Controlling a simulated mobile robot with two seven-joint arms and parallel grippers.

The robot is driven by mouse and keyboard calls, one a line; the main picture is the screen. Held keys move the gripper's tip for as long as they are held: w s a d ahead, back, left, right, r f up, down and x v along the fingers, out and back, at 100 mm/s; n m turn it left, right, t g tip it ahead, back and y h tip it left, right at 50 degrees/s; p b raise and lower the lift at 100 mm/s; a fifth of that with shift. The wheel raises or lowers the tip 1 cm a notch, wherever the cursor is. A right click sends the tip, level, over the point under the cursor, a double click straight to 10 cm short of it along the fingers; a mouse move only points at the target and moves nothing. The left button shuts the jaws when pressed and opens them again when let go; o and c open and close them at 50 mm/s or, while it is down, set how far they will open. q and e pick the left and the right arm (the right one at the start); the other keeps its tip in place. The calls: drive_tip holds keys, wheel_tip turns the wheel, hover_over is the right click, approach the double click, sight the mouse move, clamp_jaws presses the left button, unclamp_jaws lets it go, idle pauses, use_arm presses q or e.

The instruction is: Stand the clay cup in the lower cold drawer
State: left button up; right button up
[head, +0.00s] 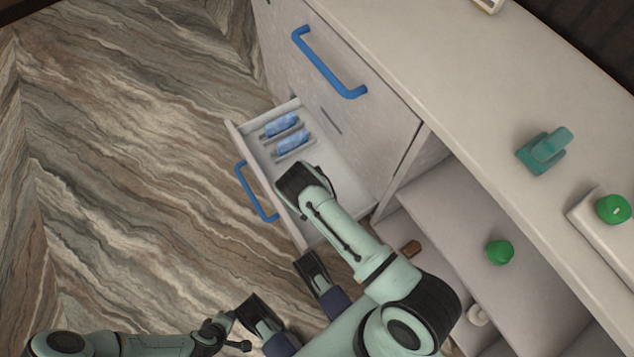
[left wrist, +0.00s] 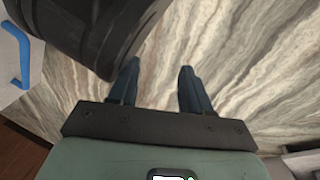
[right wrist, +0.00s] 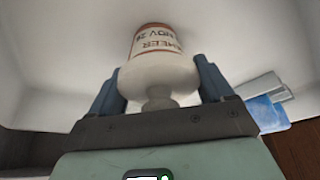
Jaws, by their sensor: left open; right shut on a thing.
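The lower cold drawer (head: 235,138) is pulled open below the shut upper drawer. My right arm reaches over it, and the wrist hides the gripper and what it holds in the head view. In the right wrist view my right gripper (right wrist: 155,76) is shut on the clay cup (right wrist: 156,44), which has a pale knobbed upper part, a printed label and a reddish band. The drawer's white interior surrounds it; I cannot tell whether the cup touches the floor. My left gripper (left wrist: 157,82) is open and empty over the floor; it also shows at the bottom of the head view (head: 236,333).
Blue packs (head: 292,142) stand in holders at the drawer's far left end. A blue upper handle (head: 330,65) juts out. The counter holds a teal object (head: 546,150) and a green round item (head: 613,209). Another green item (head: 499,252) is on the lower shelf.

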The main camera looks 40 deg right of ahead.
drive_tip(key=o, duration=1.1)
drive_tip(key=shift+c, duration=0.2)
drive_tip(key=p+v, duration=0.2)
drive_tip(key=v, duration=0.4)
drive_tip(key=shift+r+p, duration=0.25)
drive_tip(key=shift+p, duration=0.05)
drive_tip(key=s+a+r+y, duration=0.1)
drive_tip(key=s, duration=0.3)
drive_tip(key=s+a+r+n+g+p, duration=0.1)
drive_tip(key=s+a+r, duration=0.1)
drive_tip(key=s, duration=0.2)
drive_tip(key=s+a+r+n+y, duration=0.1)
drive_tip(key=s+a, duration=0.1)
drive_tip(key=s, duration=0.3)
drive_tip(key=shift+a+r+y+p, duration=0.15)
drive_tip(key=shift+r+y+p, duration=0.15)
drive_tip(key=shift+r+p, duration=0.1)
use_arm(q)
wheel_tip(320, 180, up, 6)
drive_tip(key=d, duration=0.2)
drive_tip(key=shift+d+h, duration=0.25)
drive_tip(key=shift+h, duration=0.05)
use_arm(e)
drive_tip(key=s+a+r+n+y, duration=0.3)
drive_tip(key=s+a+r, duration=0.2)
drive_tip(key=a+r, duration=0.1)
drive_tip(key=shift+a+r+n, duration=0.25)
drive_tip(key=shift+a+n, duration=0.15)
drive_tip(key=shift+a, duration=0.45)
